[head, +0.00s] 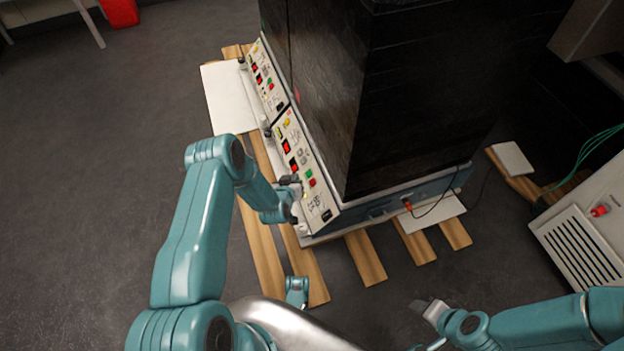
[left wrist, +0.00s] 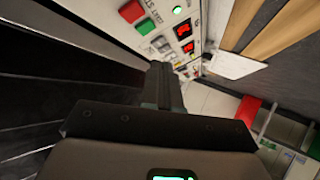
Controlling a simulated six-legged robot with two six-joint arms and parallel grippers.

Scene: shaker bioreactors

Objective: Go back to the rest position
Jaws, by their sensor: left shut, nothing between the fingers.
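My left gripper (head: 291,182) is beside the sloped control panel (head: 289,148) of the shaker bioreactor, near its front end. In the left wrist view the shut, empty fingers (left wrist: 161,84) lie close to the panel (left wrist: 160,12), with a red and a green button and red displays beyond them. Whether they touch the panel is unclear. My right gripper (head: 424,307) is low at the bottom right, apart from the bioreactor, over the dark floor. Its finger opening does not show clearly.
The tall black bioreactor housing (head: 420,100) stands on wooden slats (head: 366,258) to the right of my left arm. A grey cabinet with a vent (head: 575,250) is at the right edge. Open dark floor (head: 90,150) lies to the left. A red container (head: 120,12) is far back.

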